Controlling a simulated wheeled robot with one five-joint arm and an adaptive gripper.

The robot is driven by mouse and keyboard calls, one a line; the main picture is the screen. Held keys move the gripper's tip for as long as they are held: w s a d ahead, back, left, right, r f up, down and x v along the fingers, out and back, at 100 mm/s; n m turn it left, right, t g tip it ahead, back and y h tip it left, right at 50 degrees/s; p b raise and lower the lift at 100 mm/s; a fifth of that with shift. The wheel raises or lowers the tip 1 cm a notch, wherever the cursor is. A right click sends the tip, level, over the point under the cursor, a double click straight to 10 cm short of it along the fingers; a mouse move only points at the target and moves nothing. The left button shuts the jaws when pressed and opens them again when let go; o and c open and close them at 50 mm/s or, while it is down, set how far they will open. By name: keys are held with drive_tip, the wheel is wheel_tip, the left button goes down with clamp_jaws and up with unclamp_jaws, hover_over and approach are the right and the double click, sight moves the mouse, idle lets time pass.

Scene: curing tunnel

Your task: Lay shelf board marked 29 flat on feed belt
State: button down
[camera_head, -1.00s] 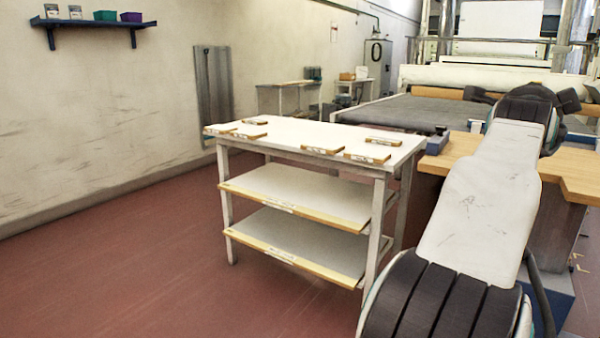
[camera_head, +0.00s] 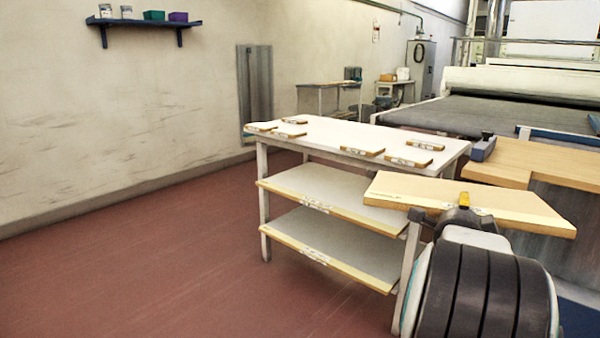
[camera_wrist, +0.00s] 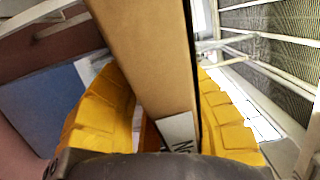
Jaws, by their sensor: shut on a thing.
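My gripper (camera_head: 463,199) is shut on a wooden shelf board (camera_head: 400,187), held above the floor in front of the white rack. The board looks roughly level in the head view, with a pale top and a yellowish front edge. In the wrist view the yellow fingers of my gripper (camera_wrist: 165,120) clasp the board (camera_wrist: 150,50) on both sides. A white label on it shows only the start of its marking; the number is hidden. The feed belt appears to be the dark grey belt (camera_head: 480,115) at the back right, apart from the board.
A wooden worktop (camera_head: 530,160) stands to the right, behind the held board. A wall shelf (camera_head: 145,24) hangs at upper left. The red floor at left is clear.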

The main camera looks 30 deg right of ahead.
drive_tip(key=w+a+f+n+t+y, duration=0.3)
drive_tip(key=w+a+f, duration=0.6)
drive_tip(key=f, duration=0.3)
drive_tip(key=w+a+f+n+t+y, duration=0.3)
drive_tip(key=w+a+f, duration=0.6)
drive_tip(key=w+f, duration=0.15)
drive_tip(key=w+a+f+n+t+y, duration=0.1)
drive_tip(key=a+f+n+y, duration=0.2)
drive_tip(key=a, duration=0.6)
drive_tip(key=w+a+f+n+t+y, duration=0.1)
drive_tip(key=w+a+f+y, duration=0.15)
drive_tip(key=a+f, duration=0.45)
drive_tip(key=w+a+f+n+t+y, duration=0.15)
drive_tip(key=a+y, duration=0.25)
drive_tip(key=a, duration=0.7)
wheel_tip(320, 180, up, 31)
drive_tip(key=p, duration=3.2)
drive_tip(key=shift+s+g, duration=0.35)
